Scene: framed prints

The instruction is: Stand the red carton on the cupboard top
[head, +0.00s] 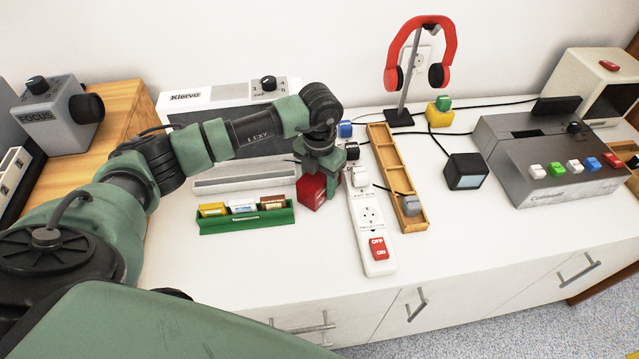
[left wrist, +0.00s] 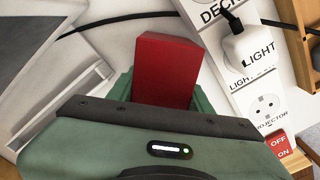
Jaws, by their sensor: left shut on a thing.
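The red carton (head: 311,191) is between the fingers of my left gripper (head: 326,178), low over the white cupboard top (head: 300,262). In the left wrist view the red carton (left wrist: 166,68) stands out between the green fingers of the left gripper (left wrist: 163,95), which is shut on it. The gripper hides part of the carton in the head view. I cannot tell whether its base touches the cupboard top. My right gripper is not in view.
A white power strip (head: 372,225) lies just right of the carton, with a wooden tray (head: 413,221) beyond. A green holder with small boxes (head: 247,220) is close on the left. A headphone stand (head: 404,85) is behind. The front of the cupboard top is clear.

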